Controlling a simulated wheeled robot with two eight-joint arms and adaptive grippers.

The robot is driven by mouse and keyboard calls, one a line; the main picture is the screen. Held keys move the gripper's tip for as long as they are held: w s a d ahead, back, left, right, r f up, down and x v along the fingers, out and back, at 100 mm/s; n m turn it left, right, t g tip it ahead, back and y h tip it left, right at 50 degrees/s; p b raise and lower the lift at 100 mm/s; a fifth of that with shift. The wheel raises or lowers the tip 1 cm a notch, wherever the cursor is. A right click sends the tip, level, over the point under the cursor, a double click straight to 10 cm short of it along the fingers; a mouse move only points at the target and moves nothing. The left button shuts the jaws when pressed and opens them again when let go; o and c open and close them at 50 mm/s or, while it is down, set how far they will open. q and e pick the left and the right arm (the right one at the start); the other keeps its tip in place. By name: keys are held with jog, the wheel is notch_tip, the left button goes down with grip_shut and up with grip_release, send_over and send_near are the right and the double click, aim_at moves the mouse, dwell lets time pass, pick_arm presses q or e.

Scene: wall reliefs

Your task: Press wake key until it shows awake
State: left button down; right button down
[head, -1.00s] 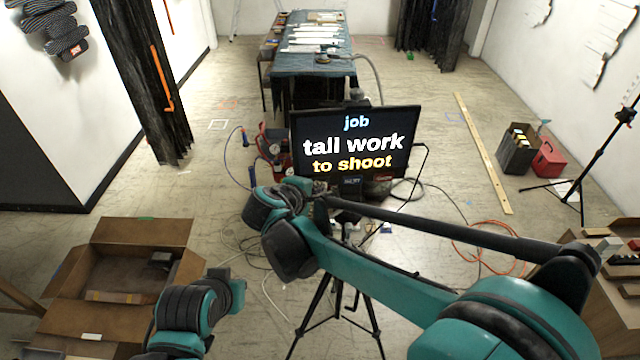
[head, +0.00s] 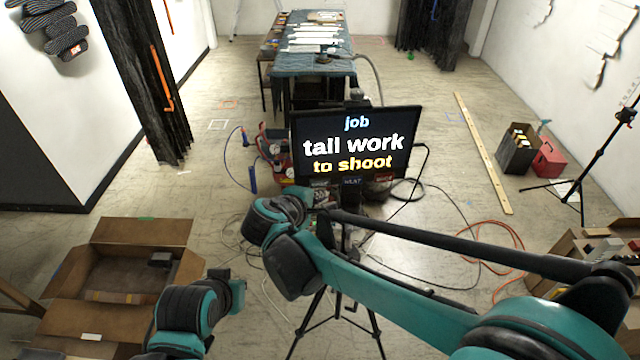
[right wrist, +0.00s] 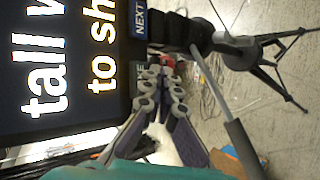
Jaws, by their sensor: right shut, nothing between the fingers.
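A black monitor (head: 355,145) on a tripod shows the lit words "job", "tall work" and "to shoot". It fills the left of the right wrist view (right wrist: 60,65), turned on its side. A key labelled "NEXT" (right wrist: 140,20) sits at its lower edge, small in the head view (head: 351,182). Beside it in the wrist view is another key label (right wrist: 138,69), partly hidden by my fingers, only its end letters showing. My right gripper (right wrist: 166,66) is shut and empty in front of that label; contact cannot be told. My left gripper's fingers do not show.
The tripod (head: 335,318) stands under the monitor amid loose cables. An open cardboard box (head: 150,230) lies at left. A draped table (head: 312,68) stands behind. A yellow strip (head: 482,150), a dark crate (head: 515,150) and a red box (head: 549,160) are at right.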

jog(key=s, duration=0.4)
jog(key=shift+d, duration=0.3)
dwell(0.6)
jog(key=s+d+f+m+g+y+b, duration=0.1)
jog(key=s+d+f+m+g+b, duration=0.2)
jog(key=d+f+b, duration=0.5)
jog(key=s+d+f+m+y+b, duration=0.1)
jog(key=s+d+f+m+b, duration=0.2)
jog(key=s+d+f+b, duration=0.5)
jog(key=s+d+f+m+y+b, duration=0.1)
jog(key=s+f+m+b, duration=0.2)
jog(key=f+b, duration=0.3)
jog(key=s+d+f+m+y+b, duration=0.1)
jog(key=f+m+b, duration=0.4)
jog(key=f, duration=0.7)
jog(key=shift+s+y+b, duration=0.6)
jog(key=shift+s+b, duration=0.3)
jog(key=shift+b, duration=0.05)
